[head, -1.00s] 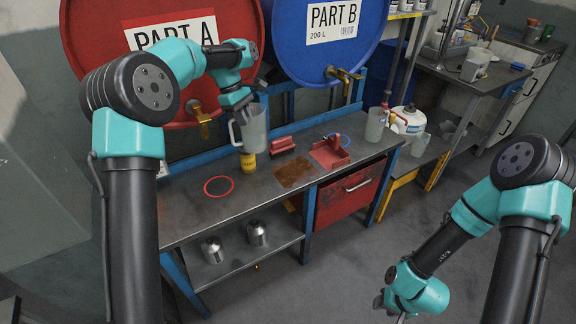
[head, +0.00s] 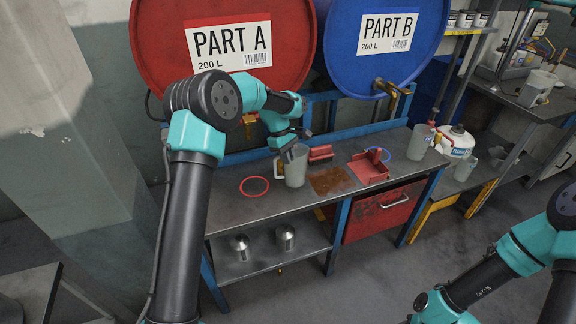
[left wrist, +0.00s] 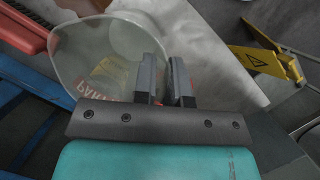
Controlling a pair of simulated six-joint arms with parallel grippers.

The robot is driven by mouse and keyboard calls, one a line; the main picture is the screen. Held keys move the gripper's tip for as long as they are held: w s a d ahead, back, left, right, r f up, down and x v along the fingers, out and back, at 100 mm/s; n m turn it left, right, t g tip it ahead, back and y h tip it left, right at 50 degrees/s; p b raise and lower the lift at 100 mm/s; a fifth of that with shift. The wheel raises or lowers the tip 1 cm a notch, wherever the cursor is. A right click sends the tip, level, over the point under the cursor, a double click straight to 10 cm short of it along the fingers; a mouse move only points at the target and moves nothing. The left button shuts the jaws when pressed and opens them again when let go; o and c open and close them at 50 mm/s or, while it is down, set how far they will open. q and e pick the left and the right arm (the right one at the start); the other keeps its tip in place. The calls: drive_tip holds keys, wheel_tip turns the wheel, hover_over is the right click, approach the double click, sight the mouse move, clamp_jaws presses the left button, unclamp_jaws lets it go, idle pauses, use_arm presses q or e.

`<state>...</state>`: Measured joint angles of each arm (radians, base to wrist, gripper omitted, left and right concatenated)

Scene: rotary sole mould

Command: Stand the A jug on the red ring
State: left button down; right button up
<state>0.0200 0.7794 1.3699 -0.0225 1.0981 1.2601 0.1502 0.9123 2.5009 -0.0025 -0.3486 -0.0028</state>
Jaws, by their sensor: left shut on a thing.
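The grey translucent jug (head: 297,168) is upright at the bench, right of the red ring (head: 254,187) and apart from it. Its handle points left, towards the ring. I cannot tell whether its base touches the bench top. My left gripper (head: 287,146) is shut on the jug near its upper part. In the left wrist view the two fingers (left wrist: 168,85) pinch the wall of the jug (left wrist: 85,45), and I look into its open mouth.
The red PART A drum (head: 220,85) and blue PART B drum (head: 385,40) stand behind the bench. A red block (head: 320,153), brown patch (head: 331,181), red tray (head: 369,171) and another jug (head: 420,141) lie to the right. The bench around the red ring is clear.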

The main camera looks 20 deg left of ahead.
use_arm(q)
drive_tip(key=shift+f, duration=0.1)
drive_tip(key=shift+f, duration=1.8)
drive_tip(key=c, duration=1.2)
unclamp_jaws()
drive_tip(key=shift+f, duration=0.1)
drive_tip(key=shift+o, duration=0.2)
drive_tip(key=v, duration=1.2)
